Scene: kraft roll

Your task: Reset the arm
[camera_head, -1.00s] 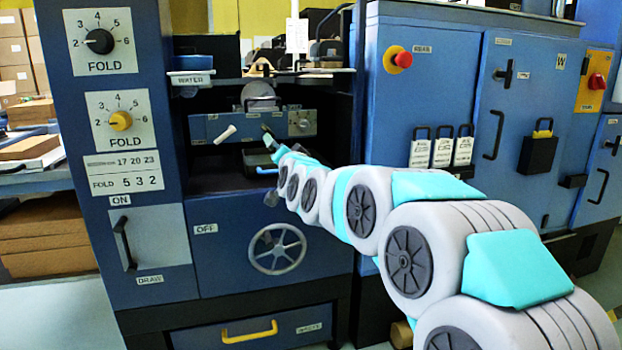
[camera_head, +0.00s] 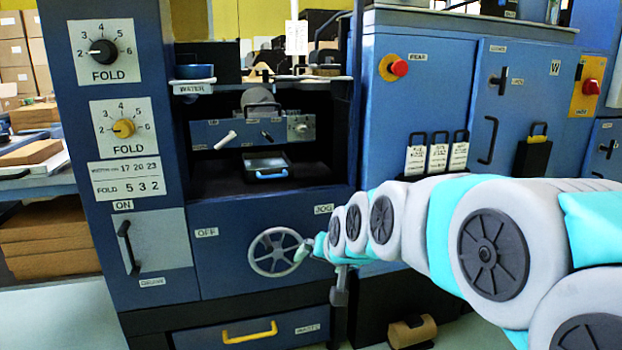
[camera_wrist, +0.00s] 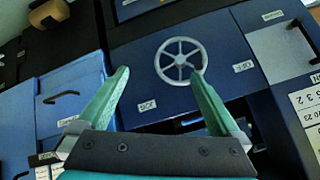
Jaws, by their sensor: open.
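My arm reaches in from the lower right of the head view, and its end (camera_head: 303,250) is by the right side of the handwheel. In the wrist view my gripper (camera_wrist: 160,78) has its two green fingers spread apart with nothing between them. The silver handwheel (camera_head: 275,252) is on the blue lower panel marked OFF and JOG. In the wrist view the handwheel (camera_wrist: 181,60) shows beyond and between the fingertips. I cannot tell in the head view whether a finger touches it.
A tray with a blue handle (camera_head: 268,165) sits in the dark bay above the panel. A yellow-handled drawer (camera_head: 250,332) is below. A cabinet with a red button (camera_head: 398,67) and hanging tags stands right. A brown roll (camera_head: 412,330) lies on the floor near my arm.

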